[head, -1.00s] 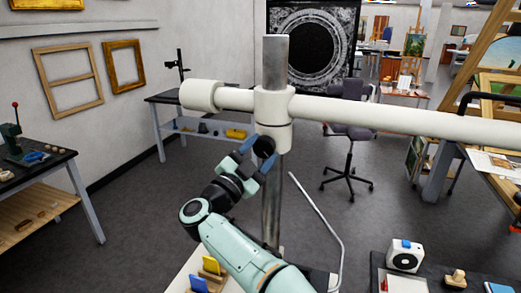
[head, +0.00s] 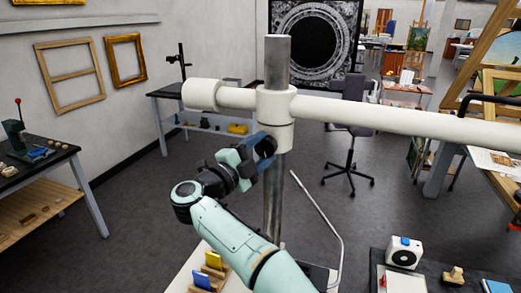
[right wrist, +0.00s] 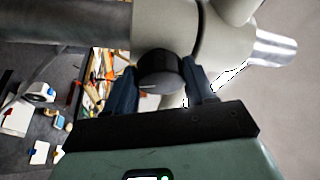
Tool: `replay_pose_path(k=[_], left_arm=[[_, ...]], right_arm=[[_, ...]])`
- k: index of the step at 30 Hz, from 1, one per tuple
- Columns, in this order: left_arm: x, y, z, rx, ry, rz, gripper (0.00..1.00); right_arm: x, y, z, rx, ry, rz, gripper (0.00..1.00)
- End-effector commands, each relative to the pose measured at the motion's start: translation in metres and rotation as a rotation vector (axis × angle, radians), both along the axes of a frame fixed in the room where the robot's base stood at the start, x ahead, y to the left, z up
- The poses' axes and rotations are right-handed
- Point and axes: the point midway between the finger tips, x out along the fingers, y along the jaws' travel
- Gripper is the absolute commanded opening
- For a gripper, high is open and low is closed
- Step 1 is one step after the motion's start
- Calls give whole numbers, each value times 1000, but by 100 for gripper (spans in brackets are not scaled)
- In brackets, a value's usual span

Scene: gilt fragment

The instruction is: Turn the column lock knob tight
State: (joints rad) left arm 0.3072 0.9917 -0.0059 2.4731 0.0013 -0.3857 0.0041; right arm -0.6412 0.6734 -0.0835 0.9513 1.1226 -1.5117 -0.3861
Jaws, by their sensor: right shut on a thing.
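The column lock knob (head: 268,147) is small, round and black. It sits on the white collar (head: 272,107) around the metal column (head: 273,200) in the head view. My right gripper (head: 264,150) is shut on the knob, with its blue fingers at the knob's sides. In the right wrist view the dark knob (right wrist: 161,70) shows between the two fingers (right wrist: 160,88), against the pale collar (right wrist: 162,28). The fingers partly hide the knob in the head view. My left gripper is not in view.
A long white horizontal arm (head: 400,117) runs through the collar, with a white end cap (head: 201,94) on the left. A thin bent metal rod (head: 325,220) stands right of the column. Below lie a white speaker-like box (head: 404,253) and a small rack with cards (head: 208,272).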

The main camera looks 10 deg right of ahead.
Motion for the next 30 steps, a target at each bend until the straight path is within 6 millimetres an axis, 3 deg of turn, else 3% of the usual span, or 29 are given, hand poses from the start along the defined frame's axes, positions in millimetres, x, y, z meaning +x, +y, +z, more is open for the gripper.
replay_pose_path(k=[8,9,11,22,30], left_arm=[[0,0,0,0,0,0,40],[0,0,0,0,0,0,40],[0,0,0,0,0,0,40],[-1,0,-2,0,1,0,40],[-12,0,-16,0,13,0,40]], right_arm=[[0,0,0,0,0,1,24],[0,0,0,0,0,1,61],[0,0,0,0,0,1,80],[-2,4,-1,-1,1,2,80],[-29,44,-11,-1,2,7,80]])
